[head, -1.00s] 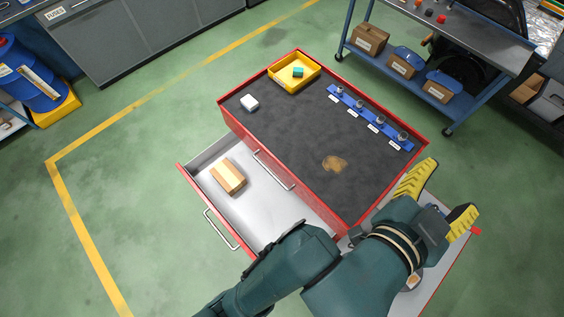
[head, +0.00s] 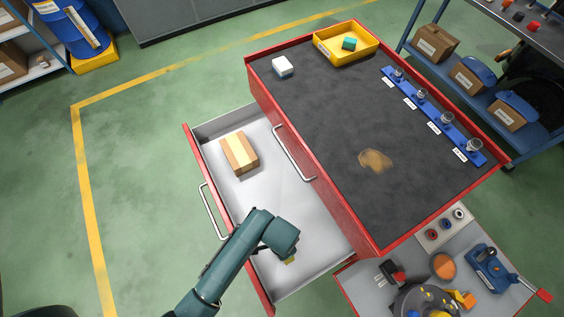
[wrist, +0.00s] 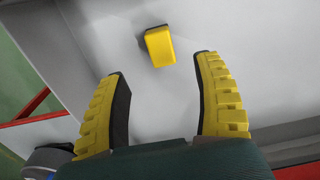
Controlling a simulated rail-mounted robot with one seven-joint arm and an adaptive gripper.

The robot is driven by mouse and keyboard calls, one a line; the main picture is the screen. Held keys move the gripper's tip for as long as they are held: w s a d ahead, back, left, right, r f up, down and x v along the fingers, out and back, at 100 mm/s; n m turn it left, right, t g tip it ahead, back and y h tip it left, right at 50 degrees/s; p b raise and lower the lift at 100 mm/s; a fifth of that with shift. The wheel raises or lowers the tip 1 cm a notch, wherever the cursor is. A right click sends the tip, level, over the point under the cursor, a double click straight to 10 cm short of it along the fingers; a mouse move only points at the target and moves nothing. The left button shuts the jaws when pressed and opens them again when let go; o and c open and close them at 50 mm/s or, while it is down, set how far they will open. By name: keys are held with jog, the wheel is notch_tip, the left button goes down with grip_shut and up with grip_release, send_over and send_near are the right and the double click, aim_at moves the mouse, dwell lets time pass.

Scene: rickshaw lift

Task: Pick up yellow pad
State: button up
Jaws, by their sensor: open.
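The yellow pad (wrist: 160,46) is a small block lying on the pale drawer floor in the wrist view. My gripper (wrist: 160,70) is open, with one yellow-ribbed finger low on each side of the picture. The pad lies just beyond the fingertips, roughly centred between them, and nothing is held. In the head view my arm reaches over the front end of the open drawer (head: 290,211) and hides most of the gripper. A small yellow patch shows under the arm's end there; I cannot tell whether it is pad or finger.
A cardboard box (head: 239,153) sits at the drawer's far end. Red drawer walls and the red cabinet (head: 330,110) border the space. On the cabinet top are a white block (head: 282,67), a yellow tray (head: 345,57) and a blue rack (head: 433,112). The drawer's middle is clear.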

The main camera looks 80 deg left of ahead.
notch_tip(320, 180, down, 9)
jog(key=b, duration=0.3)
grip_shut()
dwell(0.3)
